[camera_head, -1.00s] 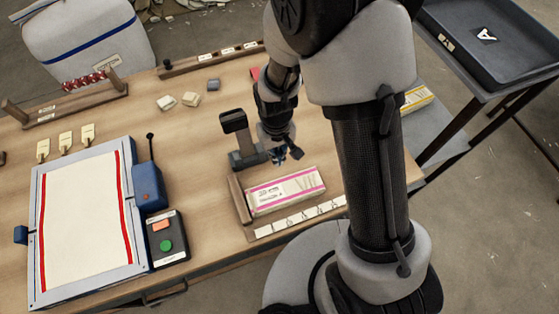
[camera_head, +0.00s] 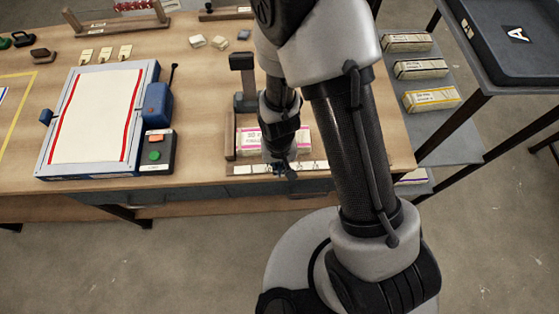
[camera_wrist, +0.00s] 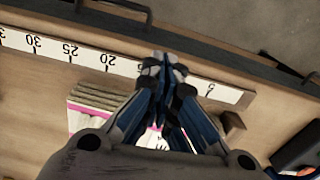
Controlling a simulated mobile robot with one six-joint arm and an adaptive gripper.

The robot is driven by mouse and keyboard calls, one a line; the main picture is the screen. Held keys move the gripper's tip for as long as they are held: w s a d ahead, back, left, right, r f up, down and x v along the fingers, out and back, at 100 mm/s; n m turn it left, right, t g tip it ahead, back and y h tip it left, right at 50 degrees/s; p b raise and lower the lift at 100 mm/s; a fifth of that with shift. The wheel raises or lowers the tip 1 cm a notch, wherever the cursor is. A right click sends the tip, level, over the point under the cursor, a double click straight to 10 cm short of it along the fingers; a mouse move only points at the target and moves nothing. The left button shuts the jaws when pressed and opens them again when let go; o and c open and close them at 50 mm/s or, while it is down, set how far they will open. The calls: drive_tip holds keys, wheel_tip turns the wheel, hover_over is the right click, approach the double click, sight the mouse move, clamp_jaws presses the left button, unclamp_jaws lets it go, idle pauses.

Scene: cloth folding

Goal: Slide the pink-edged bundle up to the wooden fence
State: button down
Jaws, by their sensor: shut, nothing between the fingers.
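The pink-edged bundle (camera_head: 247,139) lies flat on the table in the head view, a white pack with a magenta band, partly hidden by my arm. The wooden fence (camera_head: 230,137) is an upright strip by its left end. I cannot tell whether they touch. My gripper (camera_head: 282,171) is shut and empty at the bundle's near side, over the white ruler strip. In the wrist view my gripper (camera_wrist: 163,65) points at the ruler. The bundle's layered end (camera_wrist: 90,110) shows left of the fingers, which hide its rest. The fence's end (camera_wrist: 231,123) shows at right.
The ruler (camera_wrist: 110,63) runs along the table's front edge. A dark post on a base (camera_head: 243,85) stands behind the bundle. A button box (camera_head: 158,153) and a framed board (camera_head: 95,115) are to the left. A shelf with several packs (camera_head: 430,98) is at right.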

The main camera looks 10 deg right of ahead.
wheel_tip(320, 180, down, 2)
drive_tip(key=shift+f, duration=0.25)
drive_tip(key=shift+w+f+b, duration=0.1)
drive_tip(key=shift+w+b, duration=0.25)
drive_tip(key=shift+w, duration=1.6)
drive_tip(key=shift+w+a, duration=0.1)
drive_tip(key=shift+w, duration=0.85)
drive_tip(key=shift+s, duration=0.15)
